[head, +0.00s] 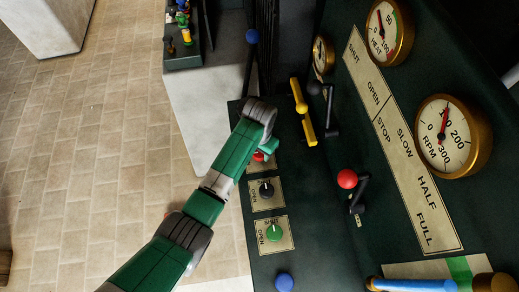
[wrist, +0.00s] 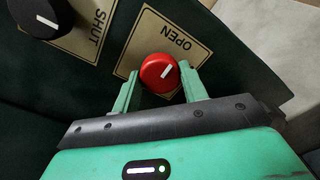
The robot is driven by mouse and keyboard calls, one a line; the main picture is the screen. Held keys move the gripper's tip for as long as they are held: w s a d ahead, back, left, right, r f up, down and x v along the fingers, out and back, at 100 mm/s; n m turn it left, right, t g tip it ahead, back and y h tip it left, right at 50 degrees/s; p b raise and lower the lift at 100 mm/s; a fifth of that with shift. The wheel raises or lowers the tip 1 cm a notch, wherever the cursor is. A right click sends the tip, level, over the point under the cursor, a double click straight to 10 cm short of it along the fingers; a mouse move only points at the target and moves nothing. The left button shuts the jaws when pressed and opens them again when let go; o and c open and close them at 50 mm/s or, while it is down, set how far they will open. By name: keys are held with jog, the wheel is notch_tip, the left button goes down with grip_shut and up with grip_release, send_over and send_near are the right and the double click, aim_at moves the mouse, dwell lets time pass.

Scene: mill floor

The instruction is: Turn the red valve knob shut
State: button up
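The red valve knob (wrist: 158,72) sits on a cream label plate (wrist: 148,28) marked OPEN in the wrist view. The white line on its face points up and to the right, toward the word OPEN. My gripper (wrist: 160,77) has one green finger on each side of the knob, close against it; the gripper looks shut on the knob. In the head view the red knob (head: 259,156) shows only in part beside my wrist. My arm hides the rest of it, most of its plate and my fingertips.
A black knob (head: 266,190) and a green knob (head: 274,232) sit on their own plates nearer me in the row. A red-balled lever (head: 347,179), yellow handle (head: 303,110) and blue-balled lever (head: 252,37) stand out from the panel. Gauges line the right. Open tiled floor lies left.

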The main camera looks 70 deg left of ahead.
jog(key=shift+m+p, duration=0.35)
jog(key=shift+m, duration=0.05)
jog(key=m+p, duration=0.2)
jog(key=m, duration=0.1)
jog(key=shift+r, duration=0.15)
jog(key=m+p, duration=0.2)
jog(key=m, duration=0.3)
jog(key=m+p, duration=0.1)
jog(key=m, duration=0.3)
jog(key=shift+m, duration=0.4)
jog(key=shift+m+p, duration=0.45)
jog(key=shift+m, duration=1.85)
jog(key=o, duration=1)
